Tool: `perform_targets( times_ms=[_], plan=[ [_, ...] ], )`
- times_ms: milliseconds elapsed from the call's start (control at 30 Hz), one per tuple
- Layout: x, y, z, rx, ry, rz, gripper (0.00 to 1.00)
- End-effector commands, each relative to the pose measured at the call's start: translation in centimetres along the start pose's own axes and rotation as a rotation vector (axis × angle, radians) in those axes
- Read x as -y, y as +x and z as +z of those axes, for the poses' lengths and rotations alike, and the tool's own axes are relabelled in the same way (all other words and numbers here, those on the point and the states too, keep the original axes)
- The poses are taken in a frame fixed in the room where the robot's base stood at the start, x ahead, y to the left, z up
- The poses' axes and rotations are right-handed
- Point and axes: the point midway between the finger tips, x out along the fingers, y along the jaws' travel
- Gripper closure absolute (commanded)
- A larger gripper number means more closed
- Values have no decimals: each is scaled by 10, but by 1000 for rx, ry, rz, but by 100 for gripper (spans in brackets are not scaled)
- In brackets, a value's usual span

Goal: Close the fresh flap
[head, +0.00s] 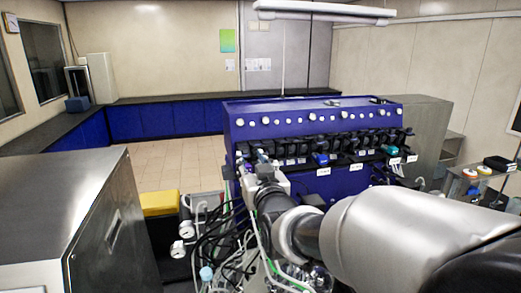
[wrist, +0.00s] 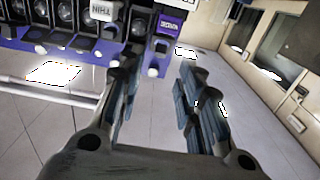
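The bioreactor unit (head: 315,112) is a blue cabinet with a row of black pump heads and flaps (head: 345,141) along its front. White labels sit below the row, too small to read here, so I cannot tell which flap is the fresh one.
Tubes and black cables (head: 225,240) hang in front of the unit at lower left. A steel cabinet (head: 60,215) stands at left, with a yellow box (head: 160,203) beside it. A cart (head: 470,185) with small items stands at right. The tiled floor (head: 170,165) behind is clear.

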Motion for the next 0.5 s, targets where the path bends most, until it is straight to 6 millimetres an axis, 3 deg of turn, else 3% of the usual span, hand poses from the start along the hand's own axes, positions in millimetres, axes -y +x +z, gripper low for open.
perform_targets(
  times_ms=[200, 500],
  plan=[
    [0, 40, -1, 1, 0, 0, 67],
    [0, 58, 0, 0, 0, 0, 67]
  ],
)
